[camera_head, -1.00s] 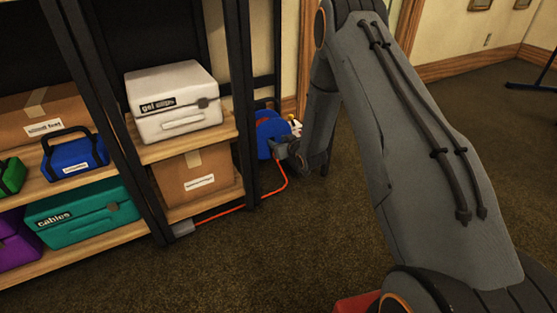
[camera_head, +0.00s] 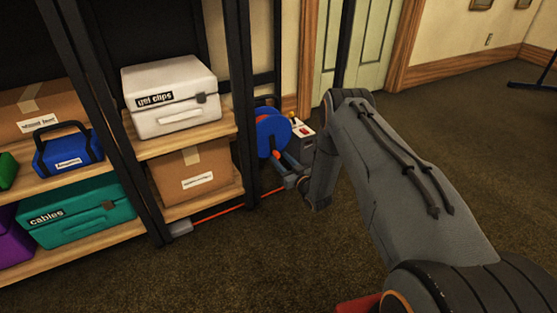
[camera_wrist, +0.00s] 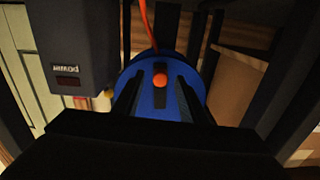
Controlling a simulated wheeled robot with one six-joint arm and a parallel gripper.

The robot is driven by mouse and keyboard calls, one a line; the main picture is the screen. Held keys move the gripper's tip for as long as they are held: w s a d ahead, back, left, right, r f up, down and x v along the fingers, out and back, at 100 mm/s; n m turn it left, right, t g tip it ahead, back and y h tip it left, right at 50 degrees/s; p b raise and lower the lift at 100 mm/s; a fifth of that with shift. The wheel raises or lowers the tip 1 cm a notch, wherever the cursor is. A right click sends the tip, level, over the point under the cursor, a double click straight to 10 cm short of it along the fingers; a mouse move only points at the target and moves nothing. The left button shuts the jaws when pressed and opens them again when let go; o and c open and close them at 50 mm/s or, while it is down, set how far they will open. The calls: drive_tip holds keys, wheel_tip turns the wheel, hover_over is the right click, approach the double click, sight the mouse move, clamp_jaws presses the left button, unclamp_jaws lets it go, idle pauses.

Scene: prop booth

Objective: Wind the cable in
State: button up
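The blue cable reel (camera_head: 268,136) stands on the floor beyond the shelf's right end. The orange cable (camera_head: 225,208) runs low along the shelf foot from a small grey block (camera_head: 181,228) toward the reel. My gripper (camera_head: 286,178) is low in front of the reel, partly hidden by my arm. In the wrist view the reel's blue disc (camera_wrist: 145,88) faces me, with an orange knob (camera_wrist: 160,79) on a dark crank bar. My gripper's two dark fingers (camera_wrist: 160,98) are apart, one on each side of the bar. Contact cannot be told. The cable (camera_wrist: 147,25) rises behind the disc.
A dark box marked "power" (camera_wrist: 80,45) is close at left in the wrist view. The shelf holds a white "gel clips" case (camera_head: 170,97), a cardboard box (camera_head: 193,172) and a teal "cables" case (camera_head: 75,213). Open carpet (camera_head: 240,275) lies in front.

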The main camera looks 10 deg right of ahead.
drive_tip(key=shift+b+x, duration=0.55)
drive_tip(key=shift+x, duration=0.9)
drive_tip(key=shift+s, duration=0.1)
drive_tip(key=shift+c, duration=0.3)
clamp_jaws()
